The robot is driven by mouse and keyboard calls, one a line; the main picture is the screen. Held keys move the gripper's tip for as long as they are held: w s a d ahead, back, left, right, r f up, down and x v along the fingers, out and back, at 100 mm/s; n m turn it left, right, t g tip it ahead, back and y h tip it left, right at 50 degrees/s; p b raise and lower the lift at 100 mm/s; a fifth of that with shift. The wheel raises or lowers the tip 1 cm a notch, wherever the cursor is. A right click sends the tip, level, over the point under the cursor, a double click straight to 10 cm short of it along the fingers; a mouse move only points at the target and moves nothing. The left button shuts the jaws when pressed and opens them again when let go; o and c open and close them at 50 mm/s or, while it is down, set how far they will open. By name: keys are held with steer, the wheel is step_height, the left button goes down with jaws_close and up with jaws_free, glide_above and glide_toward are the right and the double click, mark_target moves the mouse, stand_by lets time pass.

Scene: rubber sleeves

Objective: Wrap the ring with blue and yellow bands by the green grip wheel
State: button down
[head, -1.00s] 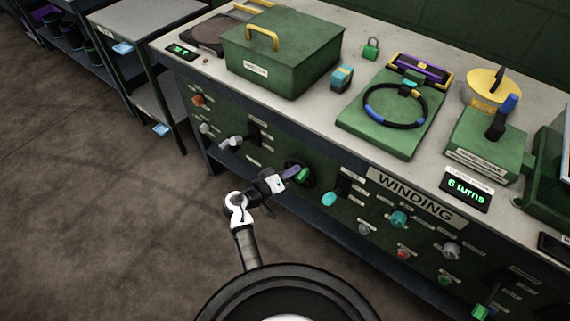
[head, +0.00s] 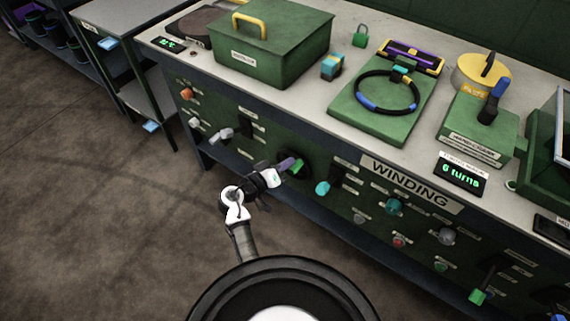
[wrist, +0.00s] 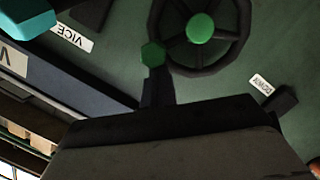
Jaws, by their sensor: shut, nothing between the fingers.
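The ring (head: 392,113) is black with blue bands. It lies flat on a green plate (head: 350,118) on the bench, with a teal and yellow piece at its far edge. The grip wheel (head: 306,160) is a dark handwheel on the bench's front panel. In the wrist view the wheel (wrist: 241,45) shows dark spokes, a green hub (wrist: 200,27) and a green knob (wrist: 153,53) at its rim. My gripper (head: 288,166) is shut and empty, its tip close beside the wheel's green part. Whether it touches the knob cannot be told.
Several knobs and levers, including a teal knob (head: 322,188), stick out of the panel near the wheel. A green box (head: 262,62) stands on the bench top. Open floor lies to the left.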

mark_target(306, 165)
steer(key=shift+d+f, duration=0.1)
steer(key=shift+f, duration=0.05)
steer(key=m+b, duration=0.1)
steer(key=s+d+b, duration=0.1)
steer(key=b, duration=0.1)
steer(key=f+m+y+b, duration=0.1)
steer(key=b, duration=0.1)
steer(key=shift+s+d+m, duration=0.15)
steer(key=shift+d+m, duration=0.15)
steer(key=m+b, duration=0.1)
steer(key=b, duration=0.1)
steer(key=d+f+m+b, duration=0.1)
steer(key=b, duration=0.1)
steer(key=shift+s+d+t+y, duration=0.1)
steer(key=shift+s+t+y, duration=0.2)
steer(key=shift+s+y, duration=0.1)
steer(key=shift+s+d+m+b, duration=0.25)
steer(key=shift+m+b, duration=0.45)
steer(key=shift+b, duration=0.45)
steer(key=shift+r, duration=0.1)
